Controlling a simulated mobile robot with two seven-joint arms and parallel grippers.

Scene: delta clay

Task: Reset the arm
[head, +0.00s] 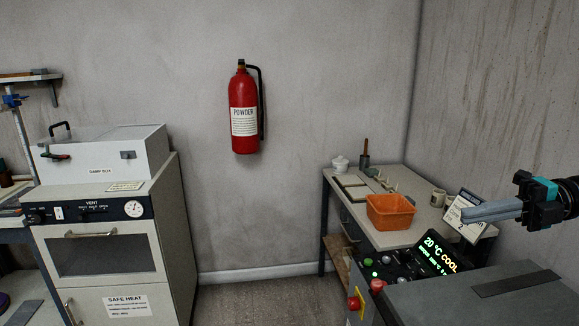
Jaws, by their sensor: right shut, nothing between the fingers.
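My right gripper (468,214) reaches in from the right edge in the head view. Its grey fingers are together, point left and hold nothing. It is in front of a white printed card (461,204) and hides part of it. A teal and black wrist part shows behind the fingers. My left gripper is not in view.
A table (420,238) at the right bears an orange bin (391,211), a mug (438,197) and a white pot (340,163). A control panel (440,255) reads 20 °C COOL. An oven (105,245) stands left; a red extinguisher (243,95) hangs on the wall.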

